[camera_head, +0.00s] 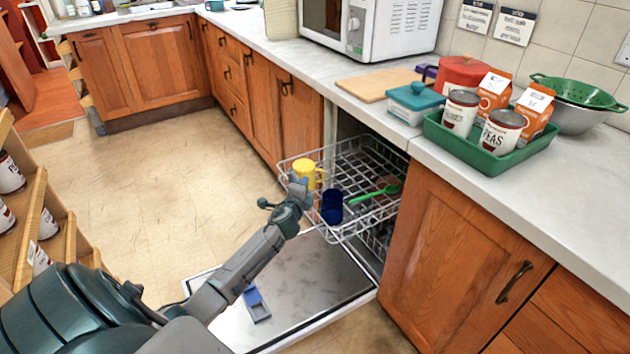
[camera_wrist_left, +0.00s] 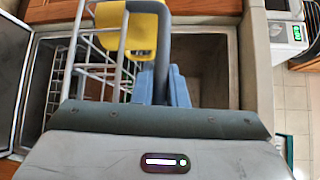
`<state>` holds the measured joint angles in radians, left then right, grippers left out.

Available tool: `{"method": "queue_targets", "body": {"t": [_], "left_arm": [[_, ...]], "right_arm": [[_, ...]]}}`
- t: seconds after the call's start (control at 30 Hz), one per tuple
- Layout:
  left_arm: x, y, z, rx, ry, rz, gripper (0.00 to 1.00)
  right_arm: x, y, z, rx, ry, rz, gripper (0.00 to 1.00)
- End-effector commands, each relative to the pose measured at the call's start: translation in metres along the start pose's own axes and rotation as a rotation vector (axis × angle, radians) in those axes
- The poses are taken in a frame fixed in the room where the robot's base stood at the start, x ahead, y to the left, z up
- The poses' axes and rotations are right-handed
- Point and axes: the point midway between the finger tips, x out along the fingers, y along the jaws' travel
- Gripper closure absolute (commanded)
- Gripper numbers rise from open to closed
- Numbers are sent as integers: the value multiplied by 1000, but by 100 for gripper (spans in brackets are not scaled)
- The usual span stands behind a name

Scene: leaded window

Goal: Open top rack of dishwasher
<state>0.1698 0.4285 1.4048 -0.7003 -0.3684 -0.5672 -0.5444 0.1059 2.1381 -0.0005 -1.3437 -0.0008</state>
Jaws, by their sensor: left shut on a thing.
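The dishwasher's top rack (camera_head: 358,160) is a white wire basket that stands out of the cabinet opening, above the lowered door (camera_head: 305,275). It holds a yellow mug (camera_head: 305,172), a dark blue mug (camera_head: 332,206) and a green spoon (camera_head: 375,193). My left gripper (camera_head: 297,186) is at the rack's front edge, shut on its wire rim beside the yellow mug. In the left wrist view, the rack's wires (camera_wrist_left: 96,62) and the yellow mug (camera_wrist_left: 140,32) show close to the gripper; the exact grip is partly hidden. My right gripper is in neither view.
A blue-grey dispenser piece (camera_head: 256,304) is on the open door's inner face. Part of the lower rack (camera_head: 376,238) shows beneath the top rack. Wooden cabinets (camera_head: 455,265) flank the opening. A green tray (camera_head: 487,152) with cans and cartons stands on the counter. The floor (camera_head: 180,190) at left is clear.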

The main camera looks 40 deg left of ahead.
Motion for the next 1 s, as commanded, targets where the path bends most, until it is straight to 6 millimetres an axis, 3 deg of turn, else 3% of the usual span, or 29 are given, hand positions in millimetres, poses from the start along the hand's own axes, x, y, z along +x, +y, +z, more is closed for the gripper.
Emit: {"method": "queue_targets", "body": {"t": [0.33, 0.83, 0.87, 0.9, 0.97, 1.0], "left_arm": [[-29, 8, 30, 4, -1, -1, 100], [-34, 9, 35, 2, -1, -2, 100], [-34, 9, 35, 2, -1, -2, 84], [-34, 9, 34, 2, -1, -2, 76], [-34, 9, 34, 2, -1, -1, 66], [-34, 9, 34, 2, -1, -1, 66]], "right_arm": [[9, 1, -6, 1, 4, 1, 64], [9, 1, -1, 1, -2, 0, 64], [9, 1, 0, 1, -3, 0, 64], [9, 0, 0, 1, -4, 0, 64], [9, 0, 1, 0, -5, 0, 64], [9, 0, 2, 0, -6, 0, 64]]}}
